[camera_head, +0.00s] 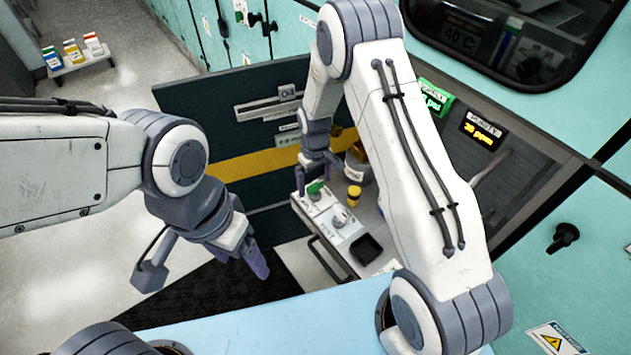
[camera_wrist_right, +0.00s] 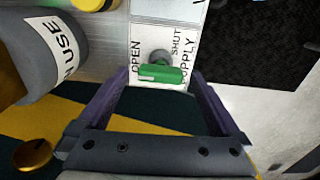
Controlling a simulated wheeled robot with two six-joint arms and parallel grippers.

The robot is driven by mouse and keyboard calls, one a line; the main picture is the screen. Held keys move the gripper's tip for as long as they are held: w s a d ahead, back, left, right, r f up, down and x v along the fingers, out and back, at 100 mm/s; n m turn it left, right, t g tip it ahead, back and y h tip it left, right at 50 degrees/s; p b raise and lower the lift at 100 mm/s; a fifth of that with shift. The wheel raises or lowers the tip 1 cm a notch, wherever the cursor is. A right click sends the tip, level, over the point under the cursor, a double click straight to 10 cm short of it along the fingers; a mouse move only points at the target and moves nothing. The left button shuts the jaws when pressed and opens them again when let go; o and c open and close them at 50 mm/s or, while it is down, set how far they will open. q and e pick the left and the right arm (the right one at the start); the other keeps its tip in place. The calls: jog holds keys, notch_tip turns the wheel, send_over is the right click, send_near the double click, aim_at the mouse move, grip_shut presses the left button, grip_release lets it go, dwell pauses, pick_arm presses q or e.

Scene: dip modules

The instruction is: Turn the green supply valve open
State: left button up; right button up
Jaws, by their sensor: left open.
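The green supply valve (camera_head: 315,187) sits on a white labelled plate at the far end of the narrow bench. In the right wrist view, its green handle (camera_wrist_right: 160,73) lies crosswise on a grey stem. The plate reads OPEN on the left, SHUT and SUPPLY on the right. My right gripper (camera_head: 312,178) is at the valve. Its fingers (camera_wrist_right: 158,82) are spread, with the handle between the tips and gaps on both sides. My left gripper (camera_head: 258,262) is open and empty, well left of the bench, above the dark floor mat.
A grey container (camera_wrist_right: 48,55) marked IN USE stands beside the valve plate. A yellow knob (camera_head: 354,195), a second, grey knob (camera_head: 339,215) and a black tray (camera_head: 367,248) are on the bench. A dark panel with a yellow stripe (camera_head: 262,158) stands behind. A display (camera_head: 482,133) is on the right wall.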

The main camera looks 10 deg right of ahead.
aim_at(315, 184)
notch_tip(315, 184, up, 10)
jog(key=shift+r+b, duration=0.25)
jog(key=shift+b, duration=0.05)
dwell(0.4)
